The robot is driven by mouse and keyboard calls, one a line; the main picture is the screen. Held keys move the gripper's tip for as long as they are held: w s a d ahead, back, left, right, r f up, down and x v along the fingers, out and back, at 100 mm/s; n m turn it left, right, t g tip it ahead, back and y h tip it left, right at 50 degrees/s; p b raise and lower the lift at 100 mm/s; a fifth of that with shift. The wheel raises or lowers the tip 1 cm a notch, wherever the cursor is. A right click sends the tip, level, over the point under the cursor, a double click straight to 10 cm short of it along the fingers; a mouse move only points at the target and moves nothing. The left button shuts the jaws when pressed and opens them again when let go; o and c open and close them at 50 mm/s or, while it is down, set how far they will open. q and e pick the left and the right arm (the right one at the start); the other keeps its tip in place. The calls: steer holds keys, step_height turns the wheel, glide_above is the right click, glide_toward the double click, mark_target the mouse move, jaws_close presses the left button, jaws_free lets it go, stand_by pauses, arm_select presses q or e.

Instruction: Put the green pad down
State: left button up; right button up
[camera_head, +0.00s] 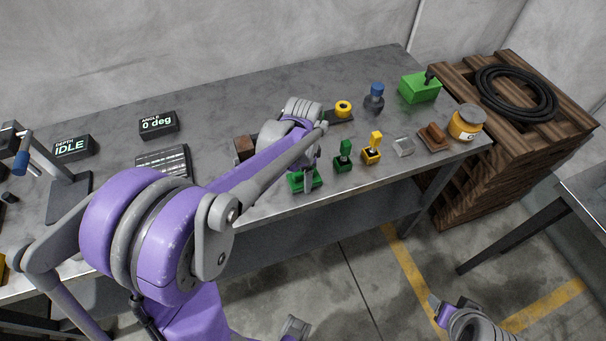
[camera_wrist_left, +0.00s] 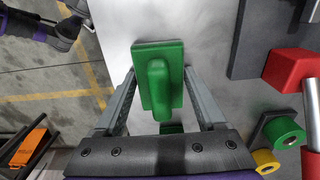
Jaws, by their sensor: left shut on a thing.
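The green pad (camera_head: 297,183), a flat green block with a raised grip, is at the front part of the grey workbench (camera_head: 235,95). It also shows in the left wrist view (camera_wrist_left: 158,80), between the two grey fingers. My left gripper (camera_head: 308,180) is shut on it from above. I cannot tell whether the pad's underside touches the bench top. My arm hides part of the pad in the head view. My right arm's end (camera_head: 465,318) shows at the lower right, away from the bench; its jaws are not clear.
To the right stand a green stamp-like piece (camera_head: 343,158), a yellow one (camera_head: 372,150), a clear block (camera_head: 403,147) and a brown block (camera_head: 434,137). The bench's front edge is close.

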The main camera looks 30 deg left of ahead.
arm_select(q)
steer(key=shift+s+d+f+b, duration=0.1)
steer(key=shift+s+f+b, duration=0.2)
steer(key=shift+f, duration=0.3)
steer(key=o, duration=1.2)
steer(key=shift+o, duration=0.2)
steer(key=shift+w+r+p, duration=0.1)
steer(key=shift+r+p, duration=0.2)
steer(key=shift+r, duration=0.15)
steer(key=r, duration=0.4)
steer(key=r+p, duration=0.1)
steer(key=r, duration=0.7)
steer(key=shift+w, duration=0.25)
steer(key=shift+s+r, duration=0.15)
steer(key=s+d+f+n+t, duration=0.2)
steer(key=s+d+f+n, duration=0.1)
steer(key=s, duration=0.4)
steer(key=s+d+f+n+t, duration=0.3)
steer(key=s+f+n, duration=0.1)
steer(key=s, duration=0.4)
steer(key=shift+d+n, duration=0.4)
steer(key=shift+n, duration=0.1)
steer(key=shift+f, duration=0.1)
